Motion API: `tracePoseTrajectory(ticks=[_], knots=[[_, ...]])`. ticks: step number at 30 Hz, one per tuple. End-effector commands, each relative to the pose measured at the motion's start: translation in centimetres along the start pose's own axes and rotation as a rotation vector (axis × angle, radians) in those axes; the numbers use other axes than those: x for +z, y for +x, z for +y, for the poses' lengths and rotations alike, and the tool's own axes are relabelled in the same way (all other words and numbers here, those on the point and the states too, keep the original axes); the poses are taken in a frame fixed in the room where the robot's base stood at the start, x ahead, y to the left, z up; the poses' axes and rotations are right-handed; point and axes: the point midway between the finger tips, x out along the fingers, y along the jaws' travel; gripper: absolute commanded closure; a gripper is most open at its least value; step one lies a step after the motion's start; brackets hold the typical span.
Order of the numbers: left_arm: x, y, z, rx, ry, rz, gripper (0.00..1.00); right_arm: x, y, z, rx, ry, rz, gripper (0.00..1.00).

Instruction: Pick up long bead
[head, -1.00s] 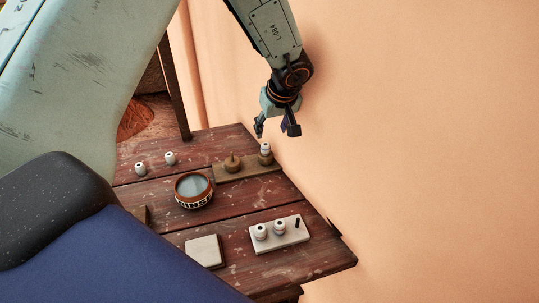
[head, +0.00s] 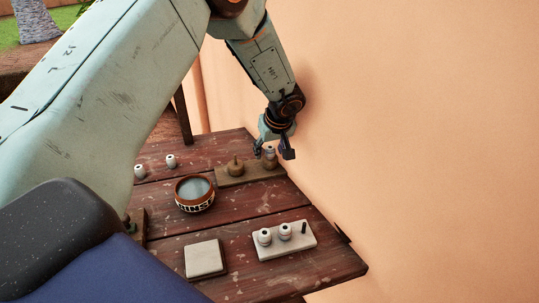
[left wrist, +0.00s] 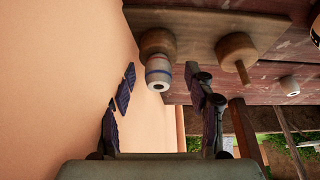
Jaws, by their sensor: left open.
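In the left wrist view the open fingers (left wrist: 160,80) flank the bead with gaps visible, so no grip shows. My right gripper is not in view.
The wooden board (head: 222,181) also bears an empty peg (head: 235,167). A rinse bowl (head: 194,193) stands in front. A pale block (head: 269,251) holds two white beads and a dark peg; a pale square tile (head: 205,259) lies beside it. Two small beads (head: 140,171) stand left. The wall (head: 420,150) is close right.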

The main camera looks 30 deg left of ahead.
Motion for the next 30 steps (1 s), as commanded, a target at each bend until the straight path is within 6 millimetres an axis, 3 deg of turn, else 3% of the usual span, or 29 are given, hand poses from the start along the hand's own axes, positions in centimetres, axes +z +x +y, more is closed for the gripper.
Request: tracePoseTrajectory(ticks=[6,22,30], knots=[[-0.03,0.0,0.02,0.001,0.0,0.0,0.46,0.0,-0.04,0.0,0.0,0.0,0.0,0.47],[-0.02,-0.02,0.01,0.001,0.0,0.0,0.91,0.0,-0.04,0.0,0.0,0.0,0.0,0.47],[-0.2,-0.41,0.04,0.002,0.0,0.001,0.91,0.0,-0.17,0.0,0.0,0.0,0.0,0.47]])
